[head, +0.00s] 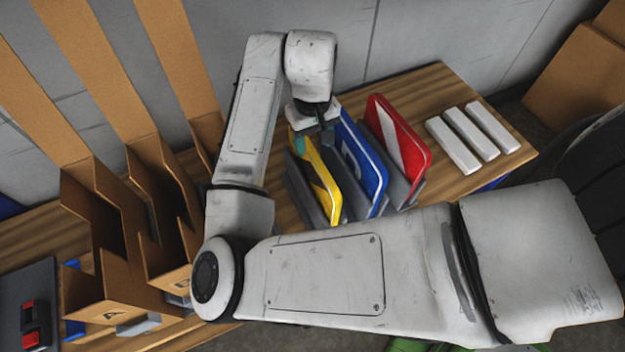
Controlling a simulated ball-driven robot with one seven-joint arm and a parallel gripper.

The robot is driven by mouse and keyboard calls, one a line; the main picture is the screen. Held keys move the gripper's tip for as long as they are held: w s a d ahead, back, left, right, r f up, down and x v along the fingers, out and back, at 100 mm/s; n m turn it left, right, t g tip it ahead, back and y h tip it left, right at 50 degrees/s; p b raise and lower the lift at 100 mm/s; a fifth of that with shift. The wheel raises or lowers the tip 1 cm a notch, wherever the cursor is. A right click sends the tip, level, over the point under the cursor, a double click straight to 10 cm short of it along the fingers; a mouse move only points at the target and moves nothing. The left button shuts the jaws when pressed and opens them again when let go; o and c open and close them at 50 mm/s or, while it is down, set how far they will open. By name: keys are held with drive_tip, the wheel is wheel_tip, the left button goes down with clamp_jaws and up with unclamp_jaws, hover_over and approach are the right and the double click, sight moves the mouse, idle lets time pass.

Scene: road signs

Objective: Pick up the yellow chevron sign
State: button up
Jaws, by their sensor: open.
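The yellow chevron sign (321,182) stands tilted in a dark grey rack (304,194) on the wooden table, leftmost of three signs. My gripper (314,125) is at its upper end, pointing down, with a dark teal part close against the sign's top. The fingers are mostly hidden, and I cannot tell whether they touch the sign. My arm covers the table in front of the rack.
A blue sign (366,165) and a red sign (402,138) with a white stripe stand just right of it. Several white bars (473,137) lie further right. Open cardboard boxes (115,240) stand at the left. A grey wall (420,30) is close behind the table.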

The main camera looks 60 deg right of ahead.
sight(313, 153)
drive_tip(key=shift+f, duration=2.3)
clamp_jaws()
drive_tip(key=shift+r, duration=0.1)
